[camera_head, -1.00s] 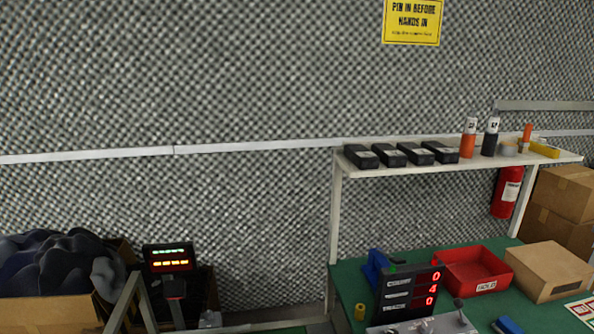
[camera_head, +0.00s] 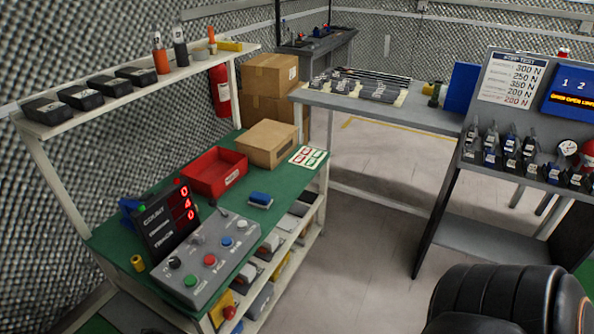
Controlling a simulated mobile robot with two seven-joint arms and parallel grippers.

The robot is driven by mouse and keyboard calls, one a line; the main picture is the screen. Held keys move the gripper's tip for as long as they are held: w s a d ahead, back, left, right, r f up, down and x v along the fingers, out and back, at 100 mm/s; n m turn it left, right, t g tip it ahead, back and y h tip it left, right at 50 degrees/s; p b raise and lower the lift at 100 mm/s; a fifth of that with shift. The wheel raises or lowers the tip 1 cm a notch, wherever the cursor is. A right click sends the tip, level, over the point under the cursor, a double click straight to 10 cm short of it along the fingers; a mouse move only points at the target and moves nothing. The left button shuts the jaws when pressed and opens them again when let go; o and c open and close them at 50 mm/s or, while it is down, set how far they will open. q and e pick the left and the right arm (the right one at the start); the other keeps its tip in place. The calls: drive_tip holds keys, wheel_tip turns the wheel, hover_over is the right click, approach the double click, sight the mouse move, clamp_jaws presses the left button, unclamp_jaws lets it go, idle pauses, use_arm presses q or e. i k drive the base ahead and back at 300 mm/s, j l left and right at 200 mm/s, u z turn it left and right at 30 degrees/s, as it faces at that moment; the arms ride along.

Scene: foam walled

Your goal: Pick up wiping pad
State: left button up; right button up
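A small blue block with a pale base (camera_head: 260,199) lies on the green bench top (camera_head: 222,208), near its right edge. It looks like the wiping pad, but it is too small to be sure. It stands apart from the red bin and the control box. Neither my left nor my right gripper is in view.
The bench holds a red bin (camera_head: 215,172), a cardboard box (camera_head: 267,144), a grey button box (camera_head: 205,259) and a counter display (camera_head: 168,222). A shelf (camera_head: 140,92) overhangs its back. Grey floor (camera_head: 350,240) is open to the right.

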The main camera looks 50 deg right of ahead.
sight(257, 199)
drive_tip(key=z, duration=1.2)
